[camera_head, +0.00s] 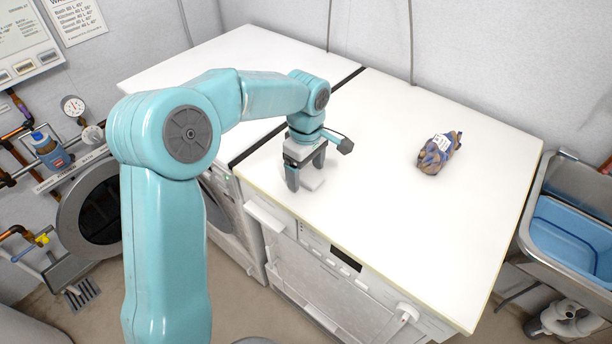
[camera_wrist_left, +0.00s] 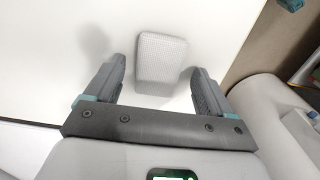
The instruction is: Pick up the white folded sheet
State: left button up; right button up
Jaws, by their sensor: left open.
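The white folded sheet (camera_head: 312,179) is a small pale block lying on the white worktop (camera_head: 430,230), near its front left. My left gripper (camera_head: 306,178) is above it, pointing down, with a finger to either side in the head view. In the left wrist view the sheet (camera_wrist_left: 161,62) has a fine woven texture and lies ahead of and between the fingertips of my open left gripper (camera_wrist_left: 158,78). Its near end reaches between the fingers, with a gap on both sides. My right gripper is not in view.
A bagged brown and blue item (camera_head: 438,152) lies on the worktop to the right. A blue basin (camera_head: 570,240) sits in a metal sink at the right edge. The worktop's middle is clear.

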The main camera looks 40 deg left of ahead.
pick_arm(q)
jog(key=shift+w+f, duration=0.1)
jog(key=c, duration=1.1)
